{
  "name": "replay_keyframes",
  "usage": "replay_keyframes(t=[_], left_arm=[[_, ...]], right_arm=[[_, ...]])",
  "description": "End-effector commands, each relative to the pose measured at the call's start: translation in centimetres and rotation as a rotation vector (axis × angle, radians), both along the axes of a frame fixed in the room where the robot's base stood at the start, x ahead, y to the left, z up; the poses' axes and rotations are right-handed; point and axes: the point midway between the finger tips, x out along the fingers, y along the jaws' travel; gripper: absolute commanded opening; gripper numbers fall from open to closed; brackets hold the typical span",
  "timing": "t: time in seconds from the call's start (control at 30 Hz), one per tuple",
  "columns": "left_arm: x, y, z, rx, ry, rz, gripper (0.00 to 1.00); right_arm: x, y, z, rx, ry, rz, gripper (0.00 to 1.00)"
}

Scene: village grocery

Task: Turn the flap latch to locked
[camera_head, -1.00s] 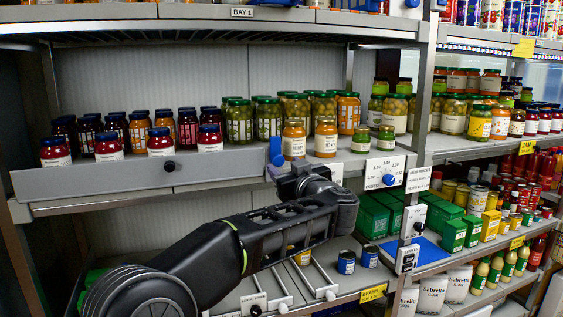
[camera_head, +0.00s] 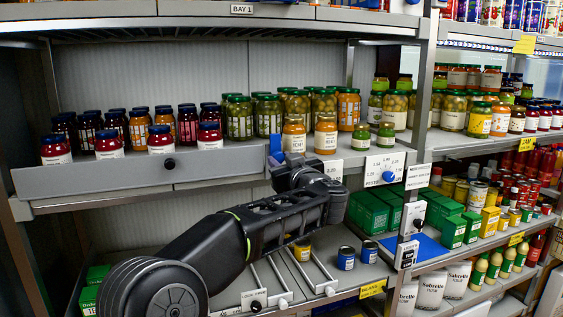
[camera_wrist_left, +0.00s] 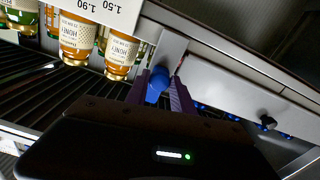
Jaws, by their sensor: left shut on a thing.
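The flap latch is a blue handle (camera_head: 275,146) on the shelf front, at the right end of the long grey flap (camera_head: 100,179). Its upper part stands above the shelf edge in the head view, and my left gripper (camera_head: 281,166) covers the rest. In the left wrist view the blue latch (camera_wrist_left: 156,84) sits between the purple fingers of my left gripper (camera_wrist_left: 161,92), which is shut on it. Any lock marking beside the latch is hidden or too small to read. My right gripper is not in view.
Two honey jars (camera_head: 294,137) stand close behind the latch. A black knob (camera_head: 169,163) sits on the flap. Sliding rods and small blue cans (camera_head: 346,258) are on the shelf below.

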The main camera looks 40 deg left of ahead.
Motion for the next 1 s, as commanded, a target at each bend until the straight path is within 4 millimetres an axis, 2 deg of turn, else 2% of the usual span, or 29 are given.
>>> replay_keyframes(t=[0.2, 0.67, 1.0], left_arm=[[-0.02, 0.01, 0.00, 0.000, 0.000, 0.000, 0.00], [0.00, 0.00, -0.01, -0.020, -0.029, 0.001, 0.00], [0.05, -0.01, 0.00, -0.120, -0.175, 0.001, 0.00]], right_arm=[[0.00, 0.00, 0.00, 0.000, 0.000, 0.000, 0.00], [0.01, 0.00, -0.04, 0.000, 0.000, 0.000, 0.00], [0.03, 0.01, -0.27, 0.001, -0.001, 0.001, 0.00]])
